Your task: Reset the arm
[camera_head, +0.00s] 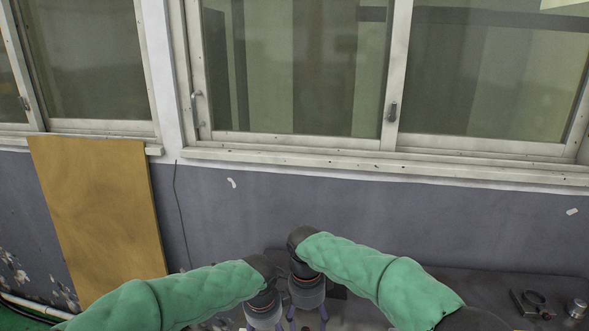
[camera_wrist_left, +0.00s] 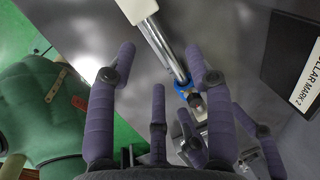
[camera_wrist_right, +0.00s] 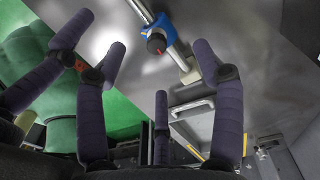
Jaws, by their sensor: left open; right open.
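My left gripper (camera_head: 266,325) and right gripper (camera_head: 307,314) are close together at the bottom middle of the head view. In the left wrist view my left gripper (camera_wrist_left: 162,62) has its purple-grey fingers spread, with nothing between them. In the right wrist view my right gripper (camera_wrist_right: 160,62) is also spread and empty. A shiny metal rod (camera_wrist_left: 160,48) with a blue collar (camera_wrist_left: 182,86) lies beyond the left fingers. In the right wrist view a blue collar (camera_wrist_right: 158,32) with a dark, red-marked end shows beyond the fingers. Contact with the rod cannot be told.
A dark workbench (camera_head: 450,290) runs under the window wall. A ring clamp (camera_head: 533,303) and small metal cylinder (camera_head: 577,308) sit at its right. A tan board (camera_head: 100,215) leans on the wall.

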